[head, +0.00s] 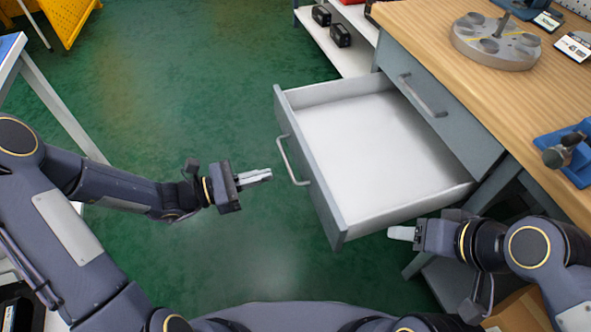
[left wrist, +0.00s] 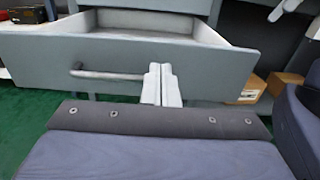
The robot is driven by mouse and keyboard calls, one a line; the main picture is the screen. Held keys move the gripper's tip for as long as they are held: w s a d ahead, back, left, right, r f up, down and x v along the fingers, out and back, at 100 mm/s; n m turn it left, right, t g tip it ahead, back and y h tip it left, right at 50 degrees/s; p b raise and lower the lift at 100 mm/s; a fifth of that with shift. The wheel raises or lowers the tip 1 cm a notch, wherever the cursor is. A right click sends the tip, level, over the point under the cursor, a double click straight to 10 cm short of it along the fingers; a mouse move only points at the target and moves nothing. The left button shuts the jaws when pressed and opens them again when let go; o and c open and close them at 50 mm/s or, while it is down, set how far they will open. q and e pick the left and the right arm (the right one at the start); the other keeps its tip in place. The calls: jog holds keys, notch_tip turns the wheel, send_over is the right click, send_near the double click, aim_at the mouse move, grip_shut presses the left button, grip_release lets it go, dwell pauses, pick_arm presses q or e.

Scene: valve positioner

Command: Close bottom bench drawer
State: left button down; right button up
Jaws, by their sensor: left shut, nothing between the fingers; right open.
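The bottom bench drawer (head: 328,195) is pulled far out from the grey bench and is empty inside. Its front has a bar handle (head: 292,161), which also shows in the left wrist view (left wrist: 108,75). My left gripper (head: 268,176) is shut and empty, in front of the drawer front and beside the handle, with its tips pointing at it. In the left wrist view its fingers (left wrist: 160,85) appear just right of the handle; I cannot tell whether they touch. My right gripper (head: 392,233) is open and empty, beside the drawer's near side wall.
A closed upper drawer (head: 440,115) sits under the wooden bench top (head: 480,85). On the top are a round grey fixture (head: 495,45) and a blue vise (head: 570,155). Cardboard boxes (left wrist: 252,88) stand below the bench. The green floor left of the drawer is clear.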

aim_at(309, 165)
pick_arm(q)
jog(key=b+x, duration=0.2)
jog(key=x, duration=0.6)
jog(key=shift+d, duration=0.3)
pick_arm(e)
notch_tip(309, 165, down, 2)
jog(key=shift+f, duration=0.15)
